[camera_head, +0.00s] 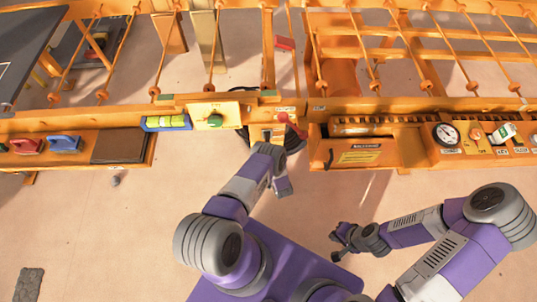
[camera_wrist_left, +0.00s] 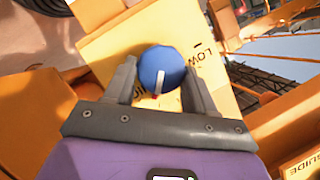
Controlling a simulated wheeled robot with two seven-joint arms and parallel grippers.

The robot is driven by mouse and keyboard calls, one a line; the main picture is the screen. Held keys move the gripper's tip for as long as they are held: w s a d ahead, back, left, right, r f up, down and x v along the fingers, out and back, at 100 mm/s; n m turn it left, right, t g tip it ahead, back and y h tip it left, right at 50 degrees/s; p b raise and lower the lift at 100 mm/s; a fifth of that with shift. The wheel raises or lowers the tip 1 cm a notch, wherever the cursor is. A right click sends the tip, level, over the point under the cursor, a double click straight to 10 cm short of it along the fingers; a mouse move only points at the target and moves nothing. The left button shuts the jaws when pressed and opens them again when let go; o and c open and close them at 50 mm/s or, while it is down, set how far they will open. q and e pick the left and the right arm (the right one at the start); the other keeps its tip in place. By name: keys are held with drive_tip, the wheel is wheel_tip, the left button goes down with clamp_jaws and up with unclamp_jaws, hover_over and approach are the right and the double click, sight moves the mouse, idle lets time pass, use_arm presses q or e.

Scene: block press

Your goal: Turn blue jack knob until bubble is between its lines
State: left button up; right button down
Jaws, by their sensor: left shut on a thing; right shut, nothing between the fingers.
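The blue jack knob (camera_wrist_left: 161,69) has a white mark on its face and sits on a yellow panel (camera_wrist_left: 112,45) with the letters "LOW" partly visible. My left gripper (camera_wrist_left: 160,78) has its fingers on both sides of the knob and is shut on it. In the head view my left arm covers the knob. The bubble level (camera_head: 166,122) is a yellow-green vial in a blue holder on the orange beam. Its bubble and lines are too small to read. My right gripper (camera_head: 343,240) is shut and empty, low over the floor, apart from the machine.
A green knob (camera_head: 215,122) on a yellow plate is right of the level. A red-knobbed lever (camera_head: 284,118) stands close to my left wrist. A dial gauge (camera_head: 446,133) and small controls are at the right. Open floor (camera_head: 100,230) lies at the lower left.

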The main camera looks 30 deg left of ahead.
use_arm(q)
drive_tip(key=shift+d+f+m+y, duration=0.1)
drive_tip(key=shift+m+y, duration=0.3)
drive_tip(key=shift+m, duration=0.3)
drive_tip(key=o, duration=1)
drive_tip(key=p+v, duration=0.2)
drive_tip(key=v, duration=0.5)
drive_tip(key=shift+s+d+p, duration=0.15)
drive_tip(key=shift+d+p, duration=0.05)
drive_tip(key=shift+p, duration=0.1)
